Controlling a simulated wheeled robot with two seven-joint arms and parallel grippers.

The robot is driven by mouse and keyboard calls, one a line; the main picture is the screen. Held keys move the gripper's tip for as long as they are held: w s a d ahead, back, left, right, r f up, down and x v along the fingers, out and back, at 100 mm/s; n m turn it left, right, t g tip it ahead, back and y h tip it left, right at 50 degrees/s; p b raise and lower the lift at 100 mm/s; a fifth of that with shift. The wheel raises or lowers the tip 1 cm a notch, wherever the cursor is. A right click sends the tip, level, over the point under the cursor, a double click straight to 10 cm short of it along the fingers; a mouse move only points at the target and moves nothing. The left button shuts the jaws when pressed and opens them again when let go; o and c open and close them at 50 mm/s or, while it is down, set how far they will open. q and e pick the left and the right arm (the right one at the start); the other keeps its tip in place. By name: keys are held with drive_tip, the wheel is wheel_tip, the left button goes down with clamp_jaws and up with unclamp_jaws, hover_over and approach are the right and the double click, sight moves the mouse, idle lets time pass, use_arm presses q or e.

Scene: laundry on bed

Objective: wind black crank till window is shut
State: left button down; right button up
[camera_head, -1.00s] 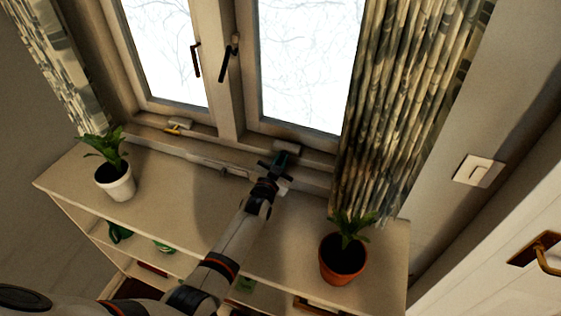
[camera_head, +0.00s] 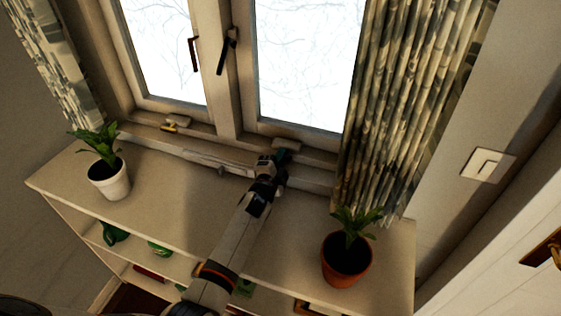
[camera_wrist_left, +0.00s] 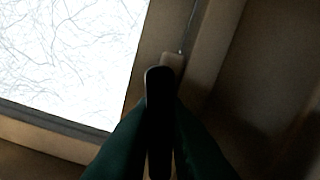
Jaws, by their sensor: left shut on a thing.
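The window's right pane (camera_head: 305,65) stands above the shelf top; from here I cannot tell whether it is fully shut. My left gripper (camera_head: 280,156) is at the sill below this pane. The black crank (camera_wrist_left: 158,100) shows in the left wrist view as a dark upright bar between the green fingers of my left gripper (camera_wrist_left: 160,148), which is shut on it. A pale mount (camera_wrist_left: 172,60) sits just behind the crank against the frame. In the head view the crank is mostly hidden by the gripper. My right gripper is not in view.
A second, brass-coloured crank (camera_head: 170,127) sits under the left pane. A plant in a white pot (camera_head: 110,182) stands at left, and one in a terracotta pot (camera_head: 345,262) near my arm at right. A patterned curtain (camera_head: 405,110) hangs close right of the gripper.

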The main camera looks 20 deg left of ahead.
use_arm(q)
drive_tip(key=shift+f+m+b, duration=0.1)
drive_tip(key=shift+m+b, duration=0.35)
drive_tip(key=shift+m, duration=0.65)
drive_tip(key=c, duration=1.4)
unclamp_jaws()
drive_tip(key=shift+c, duration=0.2)
drive_tip(key=s+b, duration=0.1)
drive_tip(key=s, duration=1.1)
drive_tip(key=shift+a, duration=0.2)
